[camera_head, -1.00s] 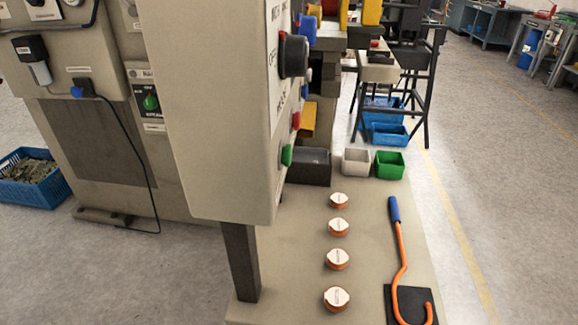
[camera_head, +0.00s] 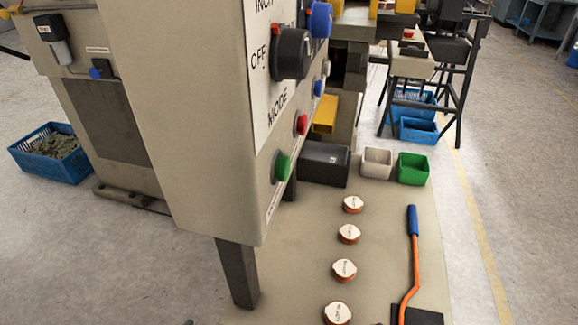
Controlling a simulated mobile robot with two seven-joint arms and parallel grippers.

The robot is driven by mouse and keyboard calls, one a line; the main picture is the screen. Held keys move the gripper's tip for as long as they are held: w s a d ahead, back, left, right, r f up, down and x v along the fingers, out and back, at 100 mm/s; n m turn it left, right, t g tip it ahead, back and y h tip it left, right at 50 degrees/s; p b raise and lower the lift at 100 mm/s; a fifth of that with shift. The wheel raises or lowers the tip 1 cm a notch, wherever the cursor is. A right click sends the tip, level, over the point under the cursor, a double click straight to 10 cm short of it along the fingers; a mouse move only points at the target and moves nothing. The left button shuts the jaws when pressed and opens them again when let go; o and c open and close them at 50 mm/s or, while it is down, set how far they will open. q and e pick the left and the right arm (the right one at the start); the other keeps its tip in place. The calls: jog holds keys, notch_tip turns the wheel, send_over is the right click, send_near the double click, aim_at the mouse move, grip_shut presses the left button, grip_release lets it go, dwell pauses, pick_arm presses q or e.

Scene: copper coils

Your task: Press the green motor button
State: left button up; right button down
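The green button (camera_head: 282,167) sticks out near the lower edge of the beige control box (camera_head: 190,110). It is seen at an angle and is fully visible, with a small label below it that I cannot read. A red button (camera_head: 302,124) is above and beyond it on the same face. Neither of my grippers can be made out in the head view, and nothing touches the green button. A tiny dark tip shows at the bottom edge, too small to identify.
A black knob (camera_head: 291,54) and a blue knob (camera_head: 320,18) project from the panel. A dark post (camera_head: 237,272) stands under the box. Several copper coils (camera_head: 344,270) and an orange hooked tool (camera_head: 412,265) lie on the bench (camera_head: 290,235). Grey, white and green bins (camera_head: 412,168) stand behind.

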pick_arm(q)
jog(key=shift+s+f, duration=0.1)
grip_shut()
dwell(1.4)
